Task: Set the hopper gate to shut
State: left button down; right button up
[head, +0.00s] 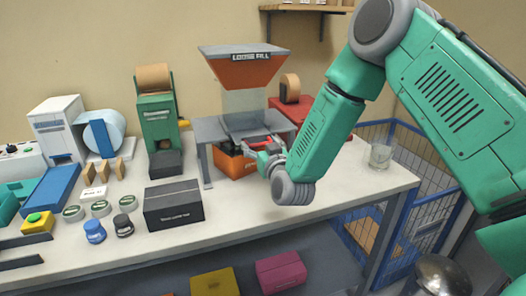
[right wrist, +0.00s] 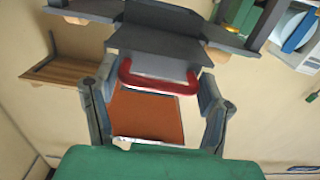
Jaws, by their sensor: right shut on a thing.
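The hopper (head: 242,70) has an orange front labelled "LOOSE FILL" and stands above a grey stand (head: 207,132) on the bench. The gate's red handle (head: 256,145) shows under the hopper. It also shows in the right wrist view as a red U-shaped handle (right wrist: 127,76) on a grey plate (right wrist: 150,66). My right gripper (head: 268,158) is shut on the handle, with its fingers on both sides. The gripper hides part of the handle in the head view. I cannot tell how far the gate is pulled out. My left gripper is not in view.
An orange bin (head: 228,164) sits under the hopper. A black box (head: 173,206) stands in front to the left, near a green tape machine (head: 158,125). A glass (head: 380,155) stands near the right edge of the bench (head: 330,190). A blue wire cage is beyond.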

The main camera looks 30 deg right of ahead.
jog(key=b+x, duration=0.1)
jog(key=x, duration=0.5)
jog(key=shift+w+d+f, duration=0.1)
jog(key=shift+d+f, duration=0.05)
jog(key=shift+w+d, duration=0.1)
jog(key=shift+w, duration=0.15)
jog(key=shift+r, duration=0.3)
jog(key=o, duration=1.4)
jog(key=shift+w, duration=0.1)
jog(key=shift+o, duration=0.2)
jog(key=shift+f, duration=0.2)
jog(key=shift+s, duration=0.35)
jog(key=v, duration=1.1)
